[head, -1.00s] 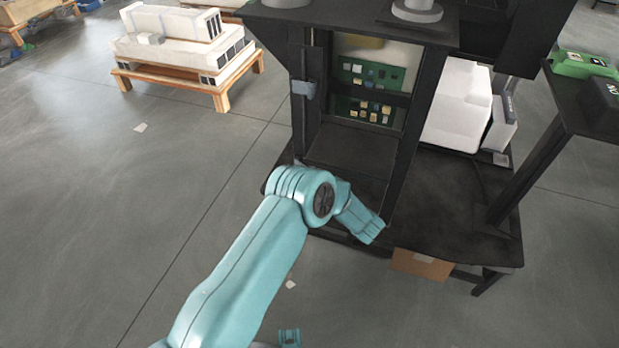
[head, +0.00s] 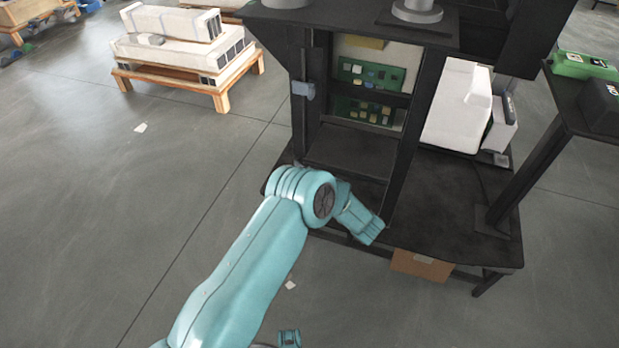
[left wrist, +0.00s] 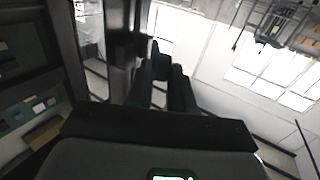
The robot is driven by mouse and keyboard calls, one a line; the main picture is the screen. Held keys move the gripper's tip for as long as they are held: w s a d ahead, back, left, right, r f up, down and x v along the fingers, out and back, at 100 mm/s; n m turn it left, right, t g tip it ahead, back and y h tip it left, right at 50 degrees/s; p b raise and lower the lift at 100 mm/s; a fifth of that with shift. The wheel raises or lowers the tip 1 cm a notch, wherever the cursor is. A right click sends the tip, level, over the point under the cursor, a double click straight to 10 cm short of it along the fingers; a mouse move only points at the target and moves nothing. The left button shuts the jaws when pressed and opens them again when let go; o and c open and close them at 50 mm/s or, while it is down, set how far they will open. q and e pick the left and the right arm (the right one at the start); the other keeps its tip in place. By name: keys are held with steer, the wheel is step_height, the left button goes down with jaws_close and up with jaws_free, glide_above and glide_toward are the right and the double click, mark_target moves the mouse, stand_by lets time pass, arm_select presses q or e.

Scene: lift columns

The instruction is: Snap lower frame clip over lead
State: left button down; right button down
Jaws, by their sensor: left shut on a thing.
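My left arm reaches in from the bottom of the head view to the lower front of a black frame (head: 402,150). Its gripper fingers are hidden there beyond the teal wrist. In the left wrist view, the dark fingers of my left gripper (left wrist: 166,75) are close together beside a dark upright post (left wrist: 122,45). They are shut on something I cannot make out. A grey-blue clip (head: 303,89) sits on the frame's left post, well above the wrist. I cannot make out a lower clip or the lead.
Green circuit boards (head: 370,75) sit inside the frame. A white box (head: 455,105) stands to its right on the black base. A side table (head: 590,105) holds green and black items. A wooden pallet (head: 190,80) stands back left.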

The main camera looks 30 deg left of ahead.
stand_by(0.6)
arm_select(q)
steer(key=c, duration=1.1)
jaws_free()
steer(key=shift+c, duration=0.2)
steer(key=p+v, duration=0.3)
steer(key=v, duration=1.3)
steer(key=shift+d, duration=0.2)
